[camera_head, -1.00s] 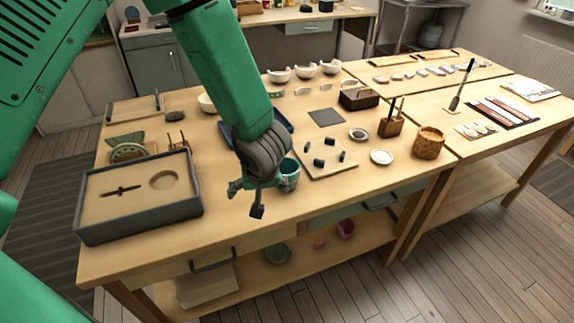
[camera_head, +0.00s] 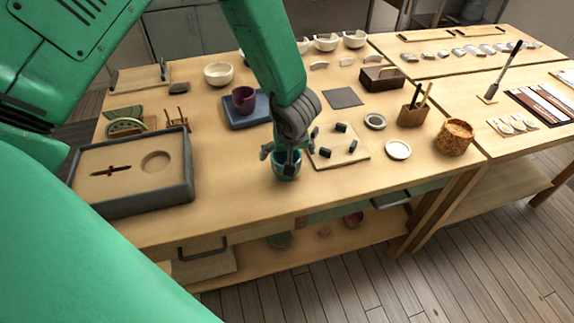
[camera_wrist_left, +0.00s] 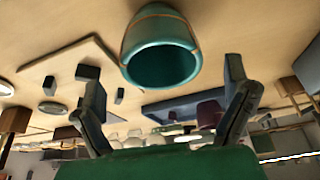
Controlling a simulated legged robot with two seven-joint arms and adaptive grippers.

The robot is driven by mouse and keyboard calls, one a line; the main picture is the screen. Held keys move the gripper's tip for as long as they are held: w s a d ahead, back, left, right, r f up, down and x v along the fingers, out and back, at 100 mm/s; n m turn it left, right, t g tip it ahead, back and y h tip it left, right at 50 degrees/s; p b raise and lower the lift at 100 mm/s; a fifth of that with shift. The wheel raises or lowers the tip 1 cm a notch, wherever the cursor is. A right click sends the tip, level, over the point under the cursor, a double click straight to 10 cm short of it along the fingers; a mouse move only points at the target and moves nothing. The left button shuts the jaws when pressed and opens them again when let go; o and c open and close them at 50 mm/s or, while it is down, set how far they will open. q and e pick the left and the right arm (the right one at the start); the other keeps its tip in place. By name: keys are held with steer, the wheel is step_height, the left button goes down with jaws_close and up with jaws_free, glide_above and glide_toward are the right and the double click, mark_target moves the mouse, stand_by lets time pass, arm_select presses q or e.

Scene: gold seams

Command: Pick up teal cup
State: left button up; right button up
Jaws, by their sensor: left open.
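The teal cup (camera_head: 286,166) stands on the wooden table near its front edge, with a gold seam line seen in the left wrist view (camera_wrist_left: 160,48). My left gripper (camera_head: 287,158) is over the cup in the head view and partly hides it. In the left wrist view the two fingers (camera_wrist_left: 165,92) are spread wide, and the cup's open mouth faces them, in line between them. I see no finger touching the cup. My right gripper is not in view.
A grey tray (camera_head: 184,192) with a sand-coloured bed lies left. A blue tray (camera_head: 230,113) holding a dark red cup (camera_head: 243,100) is behind. A board (camera_head: 338,160) with small dark blocks is close on the right. Table in front is clear.

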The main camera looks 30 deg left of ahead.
mark_target(284, 160)
arm_select(q)
steer(key=shift+f, duration=0.5)
steer(key=x, duration=0.4)
steer(key=shift+w+a+f, duration=0.1)
steer(key=shift+a+f, duration=0.2)
steer(key=shift+a, duration=0.25)
steer(key=shift+c, duration=0.3)
steer(key=shift+d, duration=0.25)
steer(key=c, duration=0.7)
steer(key=shift+d+r, duration=0.1)
steer(key=shift+d, duration=0.15)
steer(key=shift+c, duration=1.4)
